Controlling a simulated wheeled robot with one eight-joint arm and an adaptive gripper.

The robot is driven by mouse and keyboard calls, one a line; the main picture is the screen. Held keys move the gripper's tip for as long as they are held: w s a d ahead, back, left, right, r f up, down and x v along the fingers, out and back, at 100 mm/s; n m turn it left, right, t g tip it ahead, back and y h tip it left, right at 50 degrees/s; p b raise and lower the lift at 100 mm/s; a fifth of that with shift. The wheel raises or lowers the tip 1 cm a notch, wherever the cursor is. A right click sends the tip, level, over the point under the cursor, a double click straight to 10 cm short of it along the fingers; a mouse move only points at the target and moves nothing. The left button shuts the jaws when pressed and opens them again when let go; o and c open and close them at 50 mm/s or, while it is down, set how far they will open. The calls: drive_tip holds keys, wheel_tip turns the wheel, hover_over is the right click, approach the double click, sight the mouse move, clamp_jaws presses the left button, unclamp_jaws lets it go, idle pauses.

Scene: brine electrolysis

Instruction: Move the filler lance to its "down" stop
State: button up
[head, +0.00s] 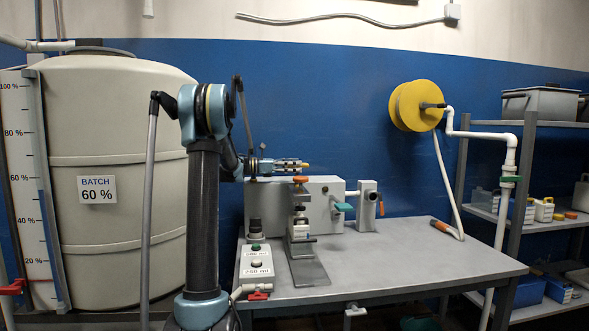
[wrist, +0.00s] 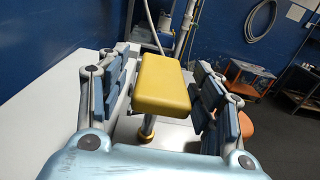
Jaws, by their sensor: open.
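The filler lance's handle appears to be the yellow block (wrist: 164,84) on a short gold post (wrist: 148,128) in the wrist view. It is between the two jaws of my gripper (wrist: 165,100), which is open, with a gap on both sides. In the head view, my gripper (head: 292,164) points right above the filling station's grey box (head: 325,190). A yellow bit (head: 306,165) shows at its fingertips. An orange piece (head: 301,180) is just below it, above a small bottle (head: 301,222). The lance's lower part and stop marks cannot be made out.
A button panel (head: 257,263) stands left of the bottle, on the grey bench (head: 420,258). A valve with an orange handle (head: 380,205) is to the right. A large tank (head: 120,180) is at left. The bench's right half is mostly clear.

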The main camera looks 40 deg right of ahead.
drive_tip(key=shift+s+d, duration=0.3)
drive_tip(key=shift+d, duration=0.2)
clamp_jaws()
drive_tip(key=shift+f, duration=2.25)
unclamp_jaws()
drive_tip(key=v, duration=0.7)
drive_tip(key=shift+w+a, duration=0.2)
